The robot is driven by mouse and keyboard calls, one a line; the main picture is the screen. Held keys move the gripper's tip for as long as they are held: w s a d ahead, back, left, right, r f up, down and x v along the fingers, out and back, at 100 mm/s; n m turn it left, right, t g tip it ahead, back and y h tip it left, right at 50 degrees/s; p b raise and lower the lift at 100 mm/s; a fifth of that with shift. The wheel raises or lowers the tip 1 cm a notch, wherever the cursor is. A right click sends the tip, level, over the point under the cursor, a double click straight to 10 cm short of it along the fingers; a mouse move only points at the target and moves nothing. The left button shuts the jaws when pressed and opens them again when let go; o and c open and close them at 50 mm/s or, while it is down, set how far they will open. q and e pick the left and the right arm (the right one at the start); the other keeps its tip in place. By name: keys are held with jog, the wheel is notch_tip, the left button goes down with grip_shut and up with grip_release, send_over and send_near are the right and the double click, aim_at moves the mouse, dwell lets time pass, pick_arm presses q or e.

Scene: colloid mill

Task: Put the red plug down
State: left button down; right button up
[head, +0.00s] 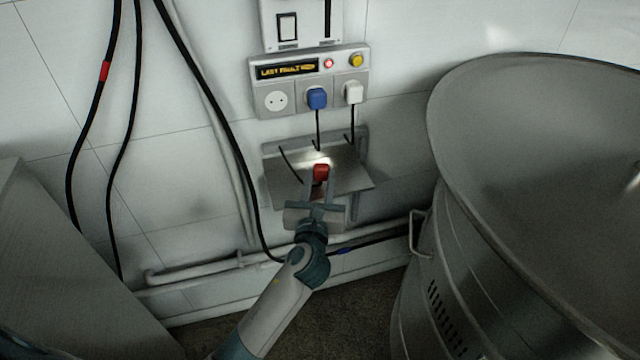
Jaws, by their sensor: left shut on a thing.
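The red plug (320,173) is between the fingertips of my left gripper (320,179), which is shut on it. The plug is over the small metal shelf (352,181) on the wall; I cannot tell whether it touches the shelf. A dark cord lies on the shelf to the left of the plug. My right gripper does not show.
Above the shelf is a socket panel (309,80) with an empty left socket (276,101), a blue plug (317,98) and a white plug (353,92). Their cords hang to the shelf. A large steel vessel (480,230) stands close on the right. Black cables (207,92) hang at left.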

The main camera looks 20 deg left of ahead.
pick_arm(q)
jog(key=shift+f, duration=0.7)
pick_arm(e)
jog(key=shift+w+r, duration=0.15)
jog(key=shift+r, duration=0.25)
pick_arm(q)
jog(key=shift+f, duration=0.5)
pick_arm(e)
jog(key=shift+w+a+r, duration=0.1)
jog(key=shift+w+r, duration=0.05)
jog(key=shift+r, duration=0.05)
pick_arm(q)
jog(key=c, duration=1.3)
grip_release()
jog(key=shift+c, duration=0.2)
jog(key=shift+r, duration=0.55)
jog(key=shift+s+d+f, duration=0.15)
jog(key=shift+s+d, duration=0.05)
jog(key=shift+s, duration=0.8)
jog(key=s+d, duration=0.2)
jog(key=s, duration=0.7)
jog(key=shift+s, duration=0.35)
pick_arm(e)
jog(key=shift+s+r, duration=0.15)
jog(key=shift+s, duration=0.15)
